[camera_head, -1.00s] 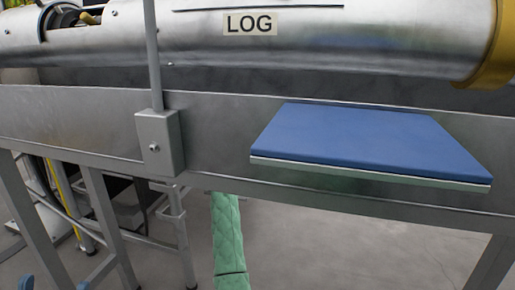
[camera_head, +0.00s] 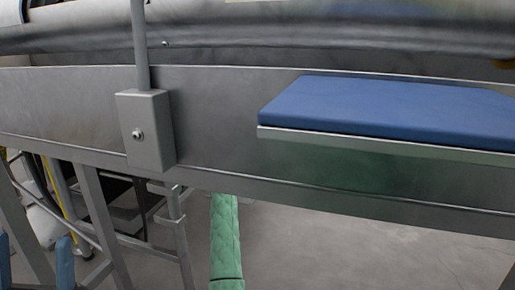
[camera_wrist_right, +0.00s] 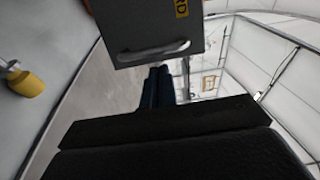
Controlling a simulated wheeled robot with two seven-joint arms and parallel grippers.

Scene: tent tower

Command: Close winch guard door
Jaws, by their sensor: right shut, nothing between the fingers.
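In the right wrist view a grey panel (camera_wrist_right: 125,22) fills the top middle. It has a pale bar handle (camera_wrist_right: 153,50) along its lower part and a yellow label (camera_wrist_right: 187,7) reading "...RD", cut off by the frame; it looks like the winch guard door. My right gripper (camera_wrist_right: 160,72) has dark blue fingers, shut together and empty. Their tips appear just below the handle in the picture; I cannot tell if they touch it. The panel's hinge side and the winch are out of frame. Neither door nor grippers can be made out in the head view.
The head view shows a metal beam (camera_head: 215,115) with a grey box on a post (camera_head: 146,130) and a blue padded shelf (camera_head: 385,108). Blue upright pieces (camera_head: 65,262) at lower left are unclear. A yellow knob (camera_wrist_right: 27,84) is left in the wrist view.

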